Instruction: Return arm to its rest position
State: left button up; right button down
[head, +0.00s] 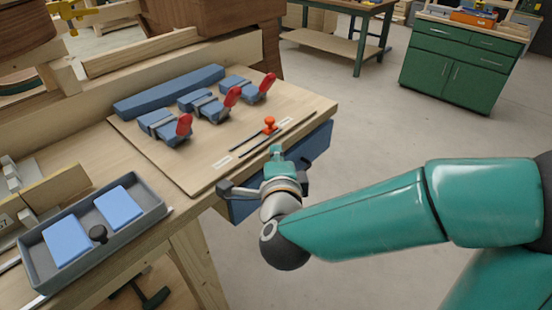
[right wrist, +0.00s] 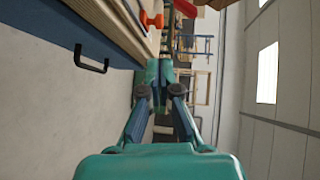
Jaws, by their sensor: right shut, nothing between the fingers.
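My right arm (head: 375,212) is teal and reaches in from the right in the head view. Its gripper (head: 276,152) is at the front edge of the workbench, beside a wooden board (head: 205,172). In the right wrist view the two fingers of the right gripper (right wrist: 160,75) meet, with nothing between them. The gripper is shut and empty. My left gripper does not show in either view.
The board carries blue clamps (head: 210,106) with red handles and an orange knob (head: 270,125). A grey tray (head: 165,210) with blue blocks stands at the left. A blue drawer (head: 315,148) is under the bench edge. Open floor (head: 350,125) lies to the right.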

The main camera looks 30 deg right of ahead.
jog(key=shift+s+a, duration=0.3)
jog(key=shift+s, duration=0.1)
jog(key=w+d+f+n+g+p, duration=0.1)
jog(key=d+f+n+g+p, duration=0.2)
jog(key=f, duration=0.8)
jog(key=s+a+f+n+g+y+p, duration=0.1)
jog(key=a+f+n+g+y, duration=0.15)
jog(key=f, duration=0.65)
jog(key=s+a+f+n+g+y+p, duration=0.1)
jog(key=f+n+y, duration=0.15)
jog(key=f, duration=0.55)
jog(key=s+a+f+n+g+y, duration=0.6)
jog(key=s+a+f+n, duration=0.5)
jog(key=s+a+n, duration=0.2)
jog(key=shift+s+g+y, duration=0.4)
jog(key=shift+s+g, duration=0.05)
jog(key=shift+s, duration=0.4)
